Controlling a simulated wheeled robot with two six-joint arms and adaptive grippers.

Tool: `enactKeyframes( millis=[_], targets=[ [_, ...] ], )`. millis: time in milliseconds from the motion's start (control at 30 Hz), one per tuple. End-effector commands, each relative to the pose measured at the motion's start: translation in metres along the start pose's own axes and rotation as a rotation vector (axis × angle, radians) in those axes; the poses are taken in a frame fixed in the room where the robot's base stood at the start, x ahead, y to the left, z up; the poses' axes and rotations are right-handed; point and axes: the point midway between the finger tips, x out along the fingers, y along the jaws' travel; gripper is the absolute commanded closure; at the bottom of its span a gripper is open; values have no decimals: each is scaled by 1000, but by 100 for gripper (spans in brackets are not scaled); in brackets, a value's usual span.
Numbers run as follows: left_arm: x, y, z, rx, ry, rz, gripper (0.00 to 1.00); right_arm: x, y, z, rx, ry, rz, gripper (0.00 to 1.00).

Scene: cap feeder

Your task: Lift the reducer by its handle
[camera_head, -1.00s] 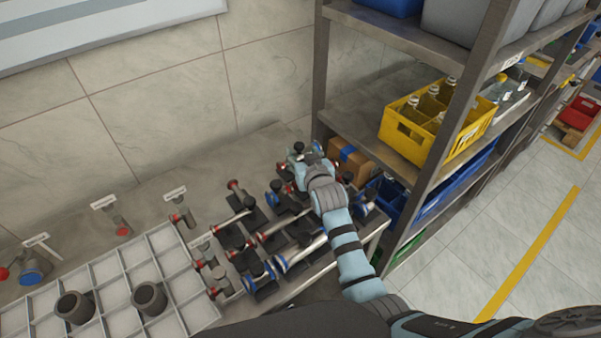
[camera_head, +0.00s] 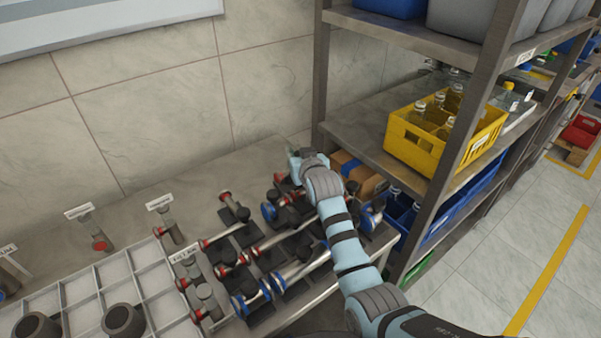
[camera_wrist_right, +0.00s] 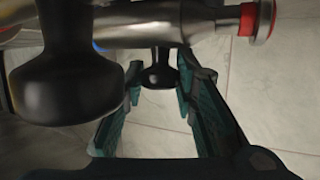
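In the right wrist view, a grey metal reducer (camera_wrist_right: 188,25) with a red end cap (camera_wrist_right: 262,20) lies across the top. A black knob-shaped handle (camera_wrist_right: 160,76) is below it, between the fingertips of my right gripper (camera_wrist_right: 162,82). The fingers are open, with a gap visible on both sides of the handle. A larger black knob (camera_wrist_right: 68,85) is close in the left foreground. In the head view my right gripper (camera_head: 300,163) is over the far end of the rack of fittings, and it and the arm hide what is beneath. My left gripper is not in view.
Several pipe fittings with red or blue ends, such as a blue-ended one (camera_head: 245,302), crowd the rack around my right arm. A grey divided tray (camera_head: 75,290) is at lower left. A metal shelf (camera_head: 368,130) with a yellow bottle crate (camera_head: 418,148) stands close on the right.

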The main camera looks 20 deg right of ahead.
Motion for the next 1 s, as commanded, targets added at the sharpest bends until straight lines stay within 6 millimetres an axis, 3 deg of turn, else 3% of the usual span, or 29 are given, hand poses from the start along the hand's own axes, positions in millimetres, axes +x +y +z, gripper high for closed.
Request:
enactKeyframes(
  millis=[33, 133, 467, 633, 767, 1000],
  targets=[
    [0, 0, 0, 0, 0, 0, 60, 0, 0, 0, 0, 0, 0, 87],
    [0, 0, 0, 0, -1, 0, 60, 0, 0, 0, 0, 0, 0, 100],
    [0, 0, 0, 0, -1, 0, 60, 0, 0, 0, 0, 0, 0, 100],
    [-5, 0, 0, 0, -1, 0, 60, -5, 0, -13, 1, 2, 0, 100],
    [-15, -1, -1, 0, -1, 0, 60, -15, 0, -42, 0, 6, 0, 100],
    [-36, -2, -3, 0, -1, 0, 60, -45, 0, -124, 0, 8, 0, 100]
  ],
)
